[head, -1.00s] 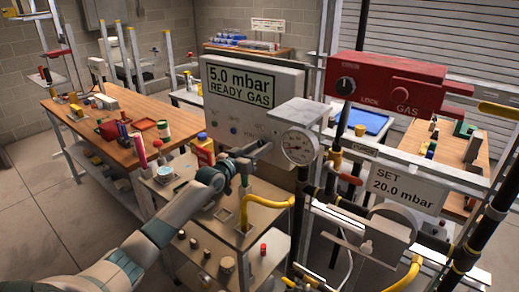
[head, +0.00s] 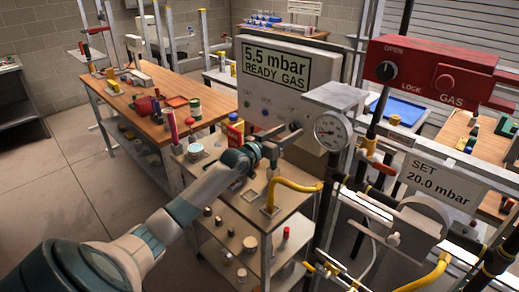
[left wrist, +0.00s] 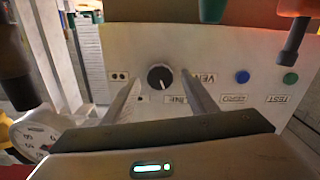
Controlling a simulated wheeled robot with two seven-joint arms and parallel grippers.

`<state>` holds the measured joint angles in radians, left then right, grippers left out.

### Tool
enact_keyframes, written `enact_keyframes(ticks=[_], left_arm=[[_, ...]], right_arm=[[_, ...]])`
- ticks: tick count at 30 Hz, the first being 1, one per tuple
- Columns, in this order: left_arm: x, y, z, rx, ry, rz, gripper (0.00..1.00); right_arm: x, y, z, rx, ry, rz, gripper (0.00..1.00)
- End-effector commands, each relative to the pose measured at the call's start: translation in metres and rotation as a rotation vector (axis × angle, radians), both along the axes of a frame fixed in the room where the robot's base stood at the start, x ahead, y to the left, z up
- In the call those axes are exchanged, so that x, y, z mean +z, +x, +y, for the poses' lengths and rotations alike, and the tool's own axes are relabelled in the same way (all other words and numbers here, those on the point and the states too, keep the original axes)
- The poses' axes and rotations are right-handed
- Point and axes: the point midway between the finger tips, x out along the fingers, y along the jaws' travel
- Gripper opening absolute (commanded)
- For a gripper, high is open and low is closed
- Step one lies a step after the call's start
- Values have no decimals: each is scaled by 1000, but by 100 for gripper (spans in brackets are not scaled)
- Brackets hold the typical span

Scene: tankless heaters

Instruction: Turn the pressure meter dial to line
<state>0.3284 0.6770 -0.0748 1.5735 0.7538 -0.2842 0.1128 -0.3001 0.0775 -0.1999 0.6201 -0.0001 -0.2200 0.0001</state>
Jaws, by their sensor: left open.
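The grey meter box (head: 305,62) has a screen reading "5.5 mbar READY GAS". A round white pressure gauge (head: 330,130) hangs at its right, and its face also shows in the left wrist view (left wrist: 35,135). A sign (head: 440,182) reads "SET 20.0 mbar". In the left wrist view, a black dial (left wrist: 160,77) with a light mark sits on the box's front panel. My left gripper (head: 286,137) is open in front of this panel. Its two fingers (left wrist: 161,80) lie on either side of the dial; I cannot tell whether they touch it. My right gripper is not in view.
Blue (left wrist: 242,77) and green (left wrist: 290,78) buttons sit beside the dial. A red gas box (head: 430,72) with a black knob is at the right. A yellow hose (head: 295,184) and pipes run below the gauge. A cart stands under my left arm; a wooden workbench (head: 150,98) is at left.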

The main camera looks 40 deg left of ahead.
Motion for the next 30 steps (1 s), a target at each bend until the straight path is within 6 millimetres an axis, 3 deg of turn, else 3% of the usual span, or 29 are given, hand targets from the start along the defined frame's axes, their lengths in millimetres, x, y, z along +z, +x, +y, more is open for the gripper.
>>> enact_keyframes(ticks=[21, 30], left_arm=[[-3, -111, 9, 1, 3, 1, 52], [-1, -146, 12, 1, 1, 0, 52]], right_arm=[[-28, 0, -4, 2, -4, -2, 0], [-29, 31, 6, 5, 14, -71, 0]])
